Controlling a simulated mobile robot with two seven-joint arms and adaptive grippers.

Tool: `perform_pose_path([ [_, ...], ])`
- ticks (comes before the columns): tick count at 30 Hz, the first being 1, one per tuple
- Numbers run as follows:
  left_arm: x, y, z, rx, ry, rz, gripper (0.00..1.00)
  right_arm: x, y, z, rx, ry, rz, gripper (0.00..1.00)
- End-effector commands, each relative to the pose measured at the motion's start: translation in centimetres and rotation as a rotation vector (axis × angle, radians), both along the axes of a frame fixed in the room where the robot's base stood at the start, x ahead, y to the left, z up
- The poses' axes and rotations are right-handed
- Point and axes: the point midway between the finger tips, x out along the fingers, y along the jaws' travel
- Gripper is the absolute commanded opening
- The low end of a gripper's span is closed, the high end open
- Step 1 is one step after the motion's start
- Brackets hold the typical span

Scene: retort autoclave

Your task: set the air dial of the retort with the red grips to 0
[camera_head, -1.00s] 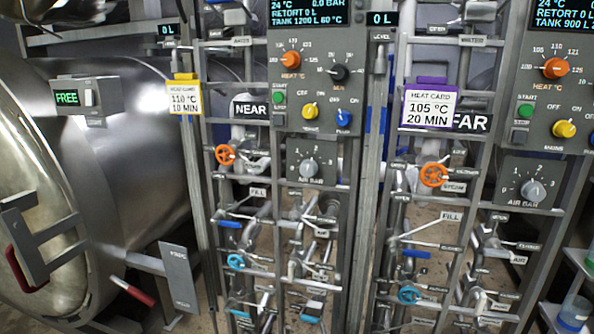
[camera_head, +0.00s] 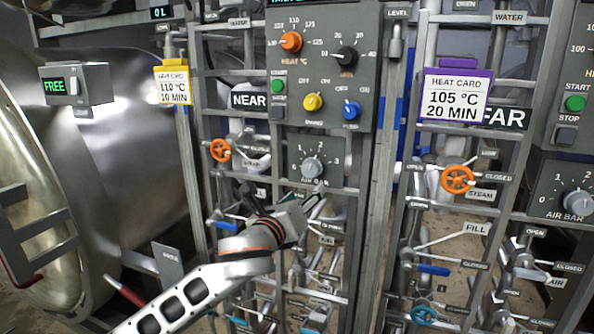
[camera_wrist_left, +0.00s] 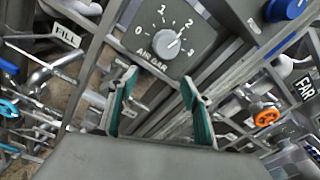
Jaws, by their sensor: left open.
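The retort with the red grips (camera_head: 125,291) is the steel vessel at the left. The NEAR panel beside it carries a grey air dial (camera_head: 312,168), marked 0 to 3 and labelled AIR BAR. The dial also shows in the left wrist view (camera_wrist_left: 168,42), where its pointer seems to face about 2. My left gripper (camera_head: 312,200) is just below this dial, apart from it. In the left wrist view its two fingers (camera_wrist_left: 158,95) are spread and empty, with the dial beyond their tips. My right gripper is not in view.
A second AIR BAR dial (camera_head: 578,203) is on the FAR panel at the right. Above the near dial are a blue knob (camera_head: 351,110), a yellow knob (camera_head: 313,102) and a black knob (camera_head: 346,57). An orange handwheel (camera_head: 220,150) and pipes crowd the frame around my arm.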

Motion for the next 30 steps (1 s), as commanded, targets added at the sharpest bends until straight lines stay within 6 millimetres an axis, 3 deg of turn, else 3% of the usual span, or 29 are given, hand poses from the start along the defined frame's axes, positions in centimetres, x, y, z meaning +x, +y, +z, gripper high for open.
perform_pose_path([
  [2,0.4,-0.1,2.0,0.080,-0.052,0.007,0.49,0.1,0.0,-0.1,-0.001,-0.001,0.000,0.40],
  [6,0.8,-0.2,3.4,0.151,-0.092,0.015,0.49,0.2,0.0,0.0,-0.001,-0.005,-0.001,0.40],
  [11,2.0,-0.5,3.5,0.160,-0.094,0.017,0.49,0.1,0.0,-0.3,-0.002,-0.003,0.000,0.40],
  [21,6.5,-2.0,3.4,0.156,-0.093,0.015,0.49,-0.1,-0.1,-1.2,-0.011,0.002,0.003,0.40],
  [30,8.1,-2.5,3.5,0.156,-0.094,0.015,0.49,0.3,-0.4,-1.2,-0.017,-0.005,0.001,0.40],
])
